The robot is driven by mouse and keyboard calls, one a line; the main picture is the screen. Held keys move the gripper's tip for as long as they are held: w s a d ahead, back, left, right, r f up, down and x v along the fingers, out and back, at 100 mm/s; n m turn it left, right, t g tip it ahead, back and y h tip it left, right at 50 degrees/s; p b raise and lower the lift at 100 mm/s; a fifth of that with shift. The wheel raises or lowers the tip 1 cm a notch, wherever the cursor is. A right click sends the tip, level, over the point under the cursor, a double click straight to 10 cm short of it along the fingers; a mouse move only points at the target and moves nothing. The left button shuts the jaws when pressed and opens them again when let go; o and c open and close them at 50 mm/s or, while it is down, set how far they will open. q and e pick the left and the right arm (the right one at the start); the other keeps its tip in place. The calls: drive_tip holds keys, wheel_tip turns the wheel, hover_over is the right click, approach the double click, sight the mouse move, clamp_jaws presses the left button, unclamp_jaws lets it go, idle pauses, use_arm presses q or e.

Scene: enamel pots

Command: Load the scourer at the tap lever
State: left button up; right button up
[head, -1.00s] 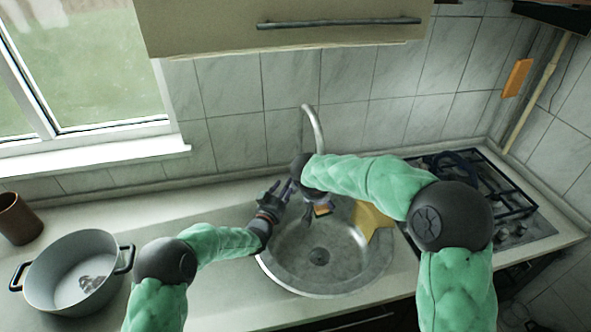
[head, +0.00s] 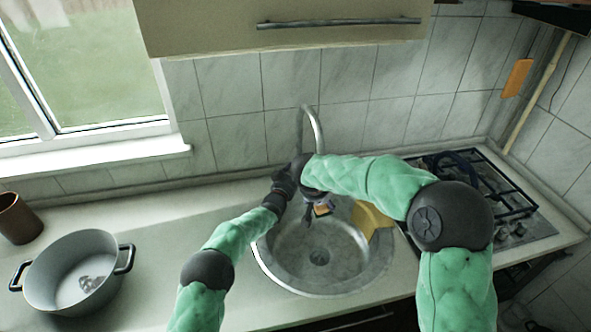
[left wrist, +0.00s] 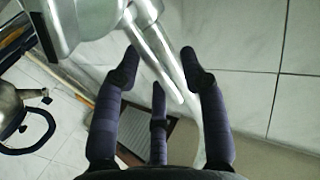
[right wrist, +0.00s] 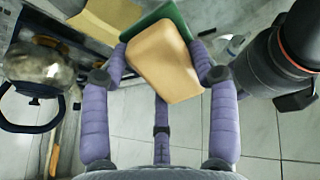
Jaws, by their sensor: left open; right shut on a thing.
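The scourer (right wrist: 165,62), orange-yellow with a green side, is gripped between the fingers of my right gripper (right wrist: 160,78) in the right wrist view. In the head view it is a small patch (head: 322,210) over the sink. My left gripper (left wrist: 160,55) is open, its fingers on either side of shiny metal tap parts (left wrist: 165,65); contact is unclear. In the head view the curved tap spout (head: 315,125) rises behind both grippers. The tap lever cannot be told apart there, and my left gripper (head: 284,182) is partly hidden beside my right wrist.
The round steel sink (head: 275,272) lies below the grippers, with a yellow cloth (head: 374,219) on its right rim. A grey pot (head: 45,288) and brown cup (head: 18,220) stand left. A hob (head: 515,225) lies right. Counter between pot and sink is clear.

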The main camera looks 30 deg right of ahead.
use_arm(q)
clamp_jaws()
drive_tip(key=shift+s+a+t+h, duration=0.25)
drive_tip(key=shift+a+t+h, duration=0.05)
drive_tip(key=shift+t+h, duration=0.2)
idle(0.3)
unclamp_jaws()
drive_tip(key=shift+s+a, duration=0.1)
drive_tip(key=v, duration=1.1)
drive_tip(key=shift+s+a, duration=0.25)
drive_tip(key=shift+a, duration=0.05)
drive_tip(key=shift+f, duration=0.1)
